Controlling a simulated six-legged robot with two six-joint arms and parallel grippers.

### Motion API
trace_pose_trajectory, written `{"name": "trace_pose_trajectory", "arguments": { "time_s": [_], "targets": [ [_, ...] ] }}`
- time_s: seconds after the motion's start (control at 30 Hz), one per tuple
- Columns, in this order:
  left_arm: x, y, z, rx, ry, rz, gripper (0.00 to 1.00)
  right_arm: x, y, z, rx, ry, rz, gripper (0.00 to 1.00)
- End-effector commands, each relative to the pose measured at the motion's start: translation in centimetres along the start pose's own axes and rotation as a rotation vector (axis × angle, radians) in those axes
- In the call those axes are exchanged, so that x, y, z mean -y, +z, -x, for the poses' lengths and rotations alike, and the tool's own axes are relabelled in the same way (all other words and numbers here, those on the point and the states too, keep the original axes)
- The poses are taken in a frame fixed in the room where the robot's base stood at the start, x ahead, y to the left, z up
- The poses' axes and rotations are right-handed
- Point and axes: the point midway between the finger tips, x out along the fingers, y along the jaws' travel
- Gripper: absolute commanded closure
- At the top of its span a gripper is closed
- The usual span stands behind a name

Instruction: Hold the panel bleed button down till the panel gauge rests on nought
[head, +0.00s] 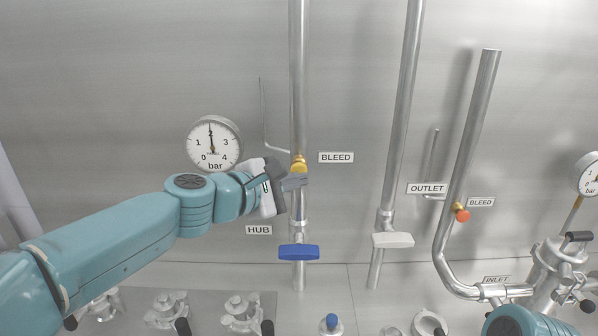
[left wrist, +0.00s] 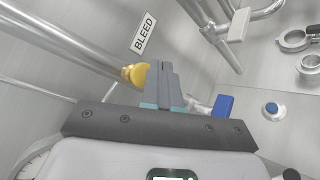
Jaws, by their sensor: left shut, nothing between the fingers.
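The panel gauge (head: 205,150) is a round white dial on the back wall, marked in bar. Its needle points straight up, at about 2. The panel bleed button (head: 299,168) is yellow, on the vertical pipe beside a BLEED label (head: 336,157). It also shows in the left wrist view (left wrist: 132,74), just left of my fingertips. My left gripper (head: 299,182) is shut and empty, its tips just below the button in the head view. I cannot tell whether they touch it. My right gripper is out of view.
A blue handle (head: 299,252) is below on the same pipe, and a white handle (head: 392,240) on the pipe to the right. An orange button (head: 463,216) has its own BLEED label. A second gauge (head: 589,176) is at the right edge. Several clamp fittings stand along the bottom.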

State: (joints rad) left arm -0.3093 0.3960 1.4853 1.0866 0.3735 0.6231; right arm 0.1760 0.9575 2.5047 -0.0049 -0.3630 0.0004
Motion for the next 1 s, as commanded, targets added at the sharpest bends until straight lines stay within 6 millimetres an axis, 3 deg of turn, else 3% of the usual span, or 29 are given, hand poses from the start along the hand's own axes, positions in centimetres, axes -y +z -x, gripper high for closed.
{"name": "trace_pose_trajectory", "arguments": {
  "time_s": [1.0],
  "targets": [
    [-0.44,-0.43,-0.58,0.000,0.000,0.000,1.00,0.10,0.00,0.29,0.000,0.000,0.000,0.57]
  ]
}}
